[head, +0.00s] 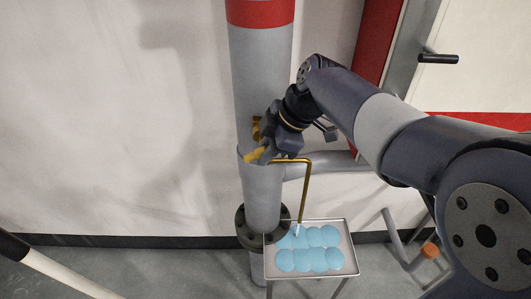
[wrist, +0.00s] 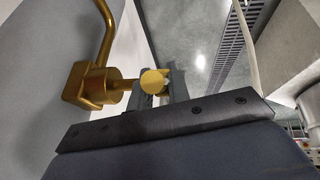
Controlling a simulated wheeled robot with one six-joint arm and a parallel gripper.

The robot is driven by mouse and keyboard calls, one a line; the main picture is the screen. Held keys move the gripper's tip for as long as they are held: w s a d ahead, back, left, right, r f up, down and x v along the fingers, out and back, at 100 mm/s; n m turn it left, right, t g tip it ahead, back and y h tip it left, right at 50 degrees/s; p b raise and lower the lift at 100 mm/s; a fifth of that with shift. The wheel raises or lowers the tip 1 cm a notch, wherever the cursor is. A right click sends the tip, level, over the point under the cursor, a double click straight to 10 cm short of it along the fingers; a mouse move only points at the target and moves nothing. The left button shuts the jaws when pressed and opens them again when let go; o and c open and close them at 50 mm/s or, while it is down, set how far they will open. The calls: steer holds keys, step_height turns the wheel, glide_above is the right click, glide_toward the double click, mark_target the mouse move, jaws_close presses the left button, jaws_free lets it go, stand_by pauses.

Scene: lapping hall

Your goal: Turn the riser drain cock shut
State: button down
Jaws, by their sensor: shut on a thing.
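The riser (head: 262,90) is a thick grey upright pipe with a red band at the top. The brass drain cock (head: 257,127) sits on it, partly hidden behind my gripper (head: 266,148). Its yellow lever (head: 254,156) shows just beside the jaws. In the wrist view the cock's brass body (wrist: 95,86) is left of my gripper (wrist: 160,90), with a round brass end (wrist: 155,80) between the grey fingers. My gripper is shut on the lever. A thin brass drain pipe (head: 306,185) runs right and bends down, with pale blue water (head: 297,230) at its mouth.
A metal tray (head: 350,273) on legs stands under the drain pipe, holding rounded blue blobs. A grey side pipe (head: 335,163) runs right from the riser. A dark flange (head: 245,228) circles the riser low down. The floor at left is mostly open.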

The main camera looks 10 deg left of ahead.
steer(key=y+b, duration=0.1)
steer(key=b, duration=0.2)
steer(key=f+y+b, duration=0.1)
steer(key=b, duration=0.2)
steer(key=shift+d+y, duration=0.1)
steer(key=shift+y, duration=0.3)
steer(key=y+b, duration=0.1)
steer(key=b, duration=0.2)
steer(key=shift+g, duration=0.3)
steer(key=shift+r+y+b, duration=0.15)
steer(key=shift+y+b, duration=0.45)
steer(key=shift+b, duration=0.2)
steer(key=shift+r, duration=0.15)
steer(key=c, duration=1.3)
jaws_free()
steer(key=shift+c, duration=0.2)
